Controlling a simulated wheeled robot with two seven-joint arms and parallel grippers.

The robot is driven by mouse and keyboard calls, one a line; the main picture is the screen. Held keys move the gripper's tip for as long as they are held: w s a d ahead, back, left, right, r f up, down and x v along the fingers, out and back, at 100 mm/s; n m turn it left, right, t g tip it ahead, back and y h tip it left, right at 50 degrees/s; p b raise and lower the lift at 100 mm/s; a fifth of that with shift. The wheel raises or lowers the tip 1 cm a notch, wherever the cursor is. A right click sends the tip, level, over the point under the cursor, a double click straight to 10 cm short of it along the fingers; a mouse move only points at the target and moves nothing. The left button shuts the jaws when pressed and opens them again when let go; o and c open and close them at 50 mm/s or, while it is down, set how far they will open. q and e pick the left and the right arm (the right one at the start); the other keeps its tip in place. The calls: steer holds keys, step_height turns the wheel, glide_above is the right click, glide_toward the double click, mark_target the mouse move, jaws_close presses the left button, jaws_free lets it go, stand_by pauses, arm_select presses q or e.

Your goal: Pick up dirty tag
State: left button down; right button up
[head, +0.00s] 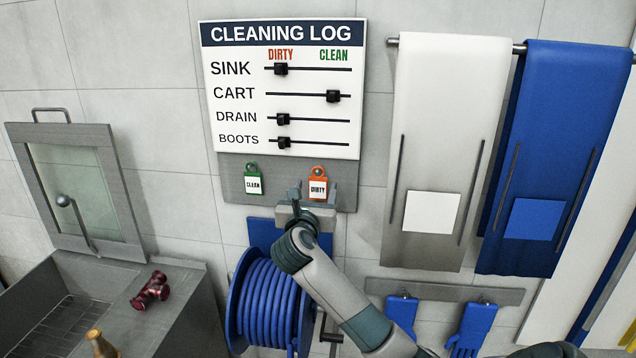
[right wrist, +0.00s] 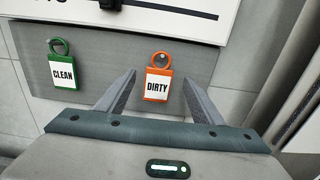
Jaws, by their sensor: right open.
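The dirty tag (head: 318,186) is an orange tag with a white label reading DIRTY, hanging by its ring from a peg on the grey strip below the cleaning log. In the right wrist view the dirty tag (right wrist: 158,86) lies between and just beyond the two fingers. My right gripper (head: 316,190) is open and empty, reaching up at the tag from below; its fingers (right wrist: 160,92) show one on each side of the tag, and I cannot tell whether they touch it. My left gripper is not in view.
A green CLEAN tag (head: 253,183) hangs to the left on the same strip (head: 285,190). The cleaning log board (head: 280,90) is above. A blue hose reel (head: 265,300) is below my right gripper. White (head: 450,110) and blue (head: 565,130) aprons hang to the right.

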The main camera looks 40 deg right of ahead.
mark_target(318, 183)
steer(key=shift+p+x, duration=0.5)
steer(key=shift+x, duration=0.55)
steer(key=shift+w+d, duration=0.3)
steer(key=c, duration=1.1)
